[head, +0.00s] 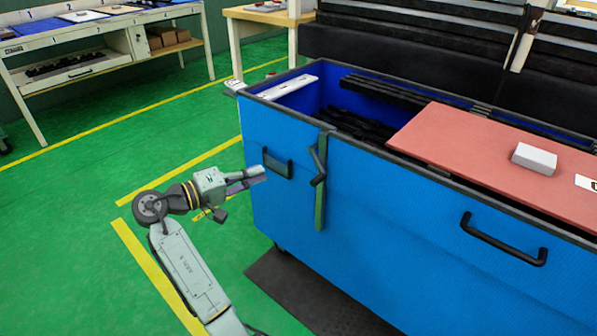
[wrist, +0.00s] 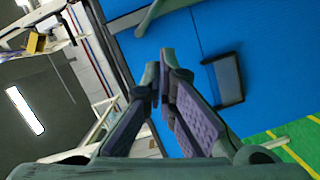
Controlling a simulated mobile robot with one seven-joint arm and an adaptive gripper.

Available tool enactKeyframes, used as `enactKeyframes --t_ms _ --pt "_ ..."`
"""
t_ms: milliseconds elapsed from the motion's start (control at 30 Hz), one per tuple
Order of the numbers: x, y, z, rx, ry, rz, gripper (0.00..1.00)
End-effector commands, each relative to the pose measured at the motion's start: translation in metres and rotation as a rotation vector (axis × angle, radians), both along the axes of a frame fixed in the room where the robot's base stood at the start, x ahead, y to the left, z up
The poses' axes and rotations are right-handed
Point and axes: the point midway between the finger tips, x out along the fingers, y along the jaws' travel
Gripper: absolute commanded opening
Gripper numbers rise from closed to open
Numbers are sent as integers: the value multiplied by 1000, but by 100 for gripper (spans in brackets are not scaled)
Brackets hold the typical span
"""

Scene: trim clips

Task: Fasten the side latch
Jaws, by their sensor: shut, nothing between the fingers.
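The side latch is a green-grey upright strap (head: 321,205) with a black bent lever (head: 318,166), on the near side of a blue bin (head: 390,230). The lever stands at an angle across the strap's upper part. My gripper (head: 260,174) is shut and empty, left of the latch and apart from it, in front of a black-framed plate (head: 283,166). In the wrist view my gripper's fingertips (wrist: 160,72) point at the blue wall, with the framed plate (wrist: 226,80) to their right. A curved grey-green piece (wrist: 165,12) shows at the top; I cannot tell whether it is the strap.
A red lid panel (head: 470,150) with a pale block (head: 534,158) covers the bin's right part. A black handle (head: 503,242) juts from the near side. A dark mat (head: 310,295) lies below. Green floor (head: 90,220) is clear to the left.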

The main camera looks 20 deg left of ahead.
Motion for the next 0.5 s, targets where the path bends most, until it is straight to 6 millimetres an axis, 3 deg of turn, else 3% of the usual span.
enactKeyframes --t_ms 267,500 --pt "15 -10 -1 0 0 -1 0" --pt "56 -38 -5 0 1 -2 0"
